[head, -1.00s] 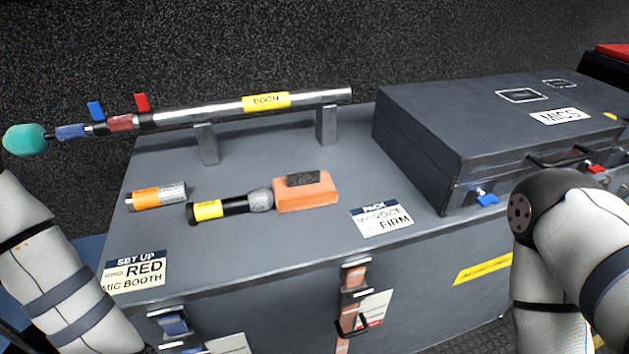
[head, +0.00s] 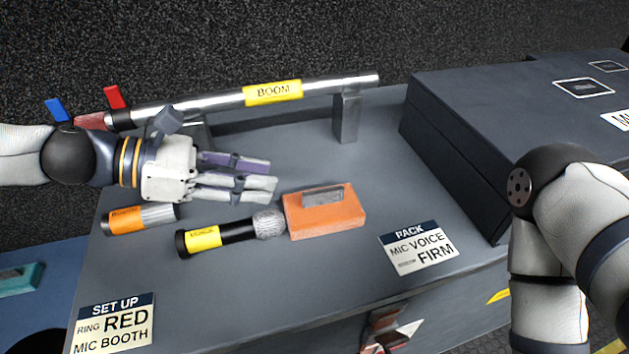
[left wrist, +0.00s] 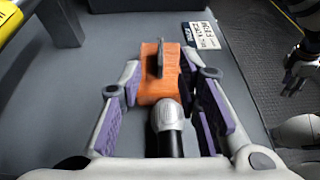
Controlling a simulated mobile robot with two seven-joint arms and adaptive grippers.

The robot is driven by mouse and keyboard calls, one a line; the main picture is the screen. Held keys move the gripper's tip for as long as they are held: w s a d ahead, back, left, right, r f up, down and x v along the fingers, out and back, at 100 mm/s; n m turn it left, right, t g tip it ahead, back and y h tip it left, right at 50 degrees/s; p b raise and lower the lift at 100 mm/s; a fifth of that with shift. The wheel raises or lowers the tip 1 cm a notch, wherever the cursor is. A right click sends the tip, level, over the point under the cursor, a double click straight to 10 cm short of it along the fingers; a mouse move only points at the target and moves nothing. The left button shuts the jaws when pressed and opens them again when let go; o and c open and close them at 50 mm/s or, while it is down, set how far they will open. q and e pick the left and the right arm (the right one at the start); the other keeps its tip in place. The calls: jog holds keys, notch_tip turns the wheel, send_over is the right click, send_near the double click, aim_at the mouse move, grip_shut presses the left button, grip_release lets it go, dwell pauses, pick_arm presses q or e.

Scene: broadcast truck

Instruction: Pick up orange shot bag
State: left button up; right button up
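The orange shot bag (head: 325,218) lies flat on the grey case top, with a grey handle on its upper face. In the left wrist view the shot bag (left wrist: 160,85) sits ahead, between and just beyond the fingertips. My left gripper (head: 272,174) is open and empty, above and to the left of the bag, its fingers pointing toward it. The fingers of the left gripper (left wrist: 158,82) are spread apart in the left wrist view.
A black microphone (head: 230,236) with a yellow label lies against or close to the bag's left side. An orange-and-silver cylinder (head: 140,218) lies farther left. The silver boom (head: 225,102) rests on stands (head: 346,117) behind. A dark mics case (head: 480,150) stands right.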

aim_at(324, 189)
pick_arm(q)
jog(key=x, duration=0.1)
jog(key=b+x, duration=0.1)
jog(key=x, duration=0.1)
jog(key=s+x, duration=0.1)
jog(key=x, duration=0.1)
jog(key=shift+w+d+f, duration=0.1)
jog(key=shift+d+f, duration=0.15)
jog(key=shift+f, duration=0.15)
jog(key=x, duration=0.4)
jog(key=b+x, duration=0.1)
jog(key=x, duration=0.1)
jog(key=shift+w+a+f, duration=0.2)
jog(key=shift+w+f, duration=0.1)
jog(key=shift+f, duration=0.15)
jog(key=shift+w+d, duration=0.1)
jog(key=shift+d, duration=0.1)
grip_shut()
pick_arm(e)
jog(key=shift+g, duration=0.4)
jog(key=s+f, duration=0.2)
jog(key=s, duration=0.1)
jog(key=shift+d+f, duration=0.1)
jog(key=shift+f, duration=0.25)
pick_arm(q)
jog(key=shift+r, duration=0.15)
